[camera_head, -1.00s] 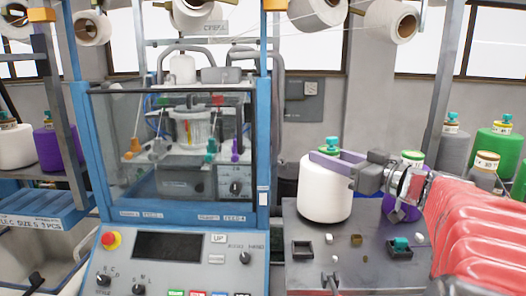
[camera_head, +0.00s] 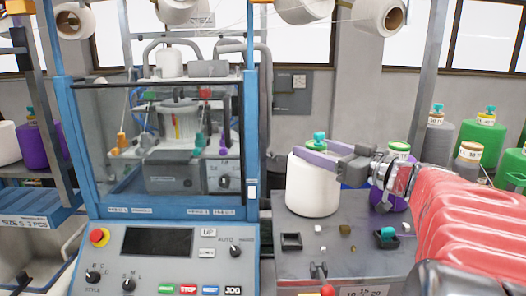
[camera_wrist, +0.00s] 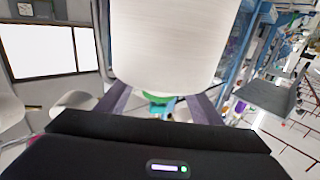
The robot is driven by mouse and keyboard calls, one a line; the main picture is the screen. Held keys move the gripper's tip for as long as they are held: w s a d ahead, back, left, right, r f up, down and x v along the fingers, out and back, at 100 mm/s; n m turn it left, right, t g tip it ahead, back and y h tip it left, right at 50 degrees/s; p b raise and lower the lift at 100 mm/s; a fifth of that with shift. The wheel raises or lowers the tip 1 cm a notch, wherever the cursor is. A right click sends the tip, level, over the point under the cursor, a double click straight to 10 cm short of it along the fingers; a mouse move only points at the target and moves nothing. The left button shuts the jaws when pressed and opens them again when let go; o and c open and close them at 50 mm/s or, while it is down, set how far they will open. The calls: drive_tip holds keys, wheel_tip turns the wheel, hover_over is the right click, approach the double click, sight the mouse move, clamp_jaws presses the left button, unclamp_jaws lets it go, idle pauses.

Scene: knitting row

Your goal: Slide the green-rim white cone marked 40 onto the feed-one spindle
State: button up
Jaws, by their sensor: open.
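A white cone (camera_head: 312,190) stands upright on the grey table at the right of the machine, a teal tip (camera_head: 320,137) above it. My gripper (camera_head: 306,150) is open, its purple fingers level with the top of this cone. In the wrist view the white cone (camera_wrist: 175,45) fills the top middle, with a bit of green (camera_wrist: 157,98) between the fingers. I cannot tell if the fingers touch it. No number 40 is readable, and its rim is hidden in the head view. I cannot pick out the feed-one spindle.
The grey table (camera_head: 300,262) carries small black holders and loose bits. A purple cone (camera_head: 390,200) stands behind my wrist; green (camera_head: 483,140) and grey (camera_head: 438,142) cones stand farther right. The blue-framed machine (camera_head: 80,190) with its control panel is at the left. Cones hang overhead.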

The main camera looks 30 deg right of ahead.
drive_tip(key=v, duration=1.3)
drive_tip(key=shift+s, duration=0.35)
idle(0.8)
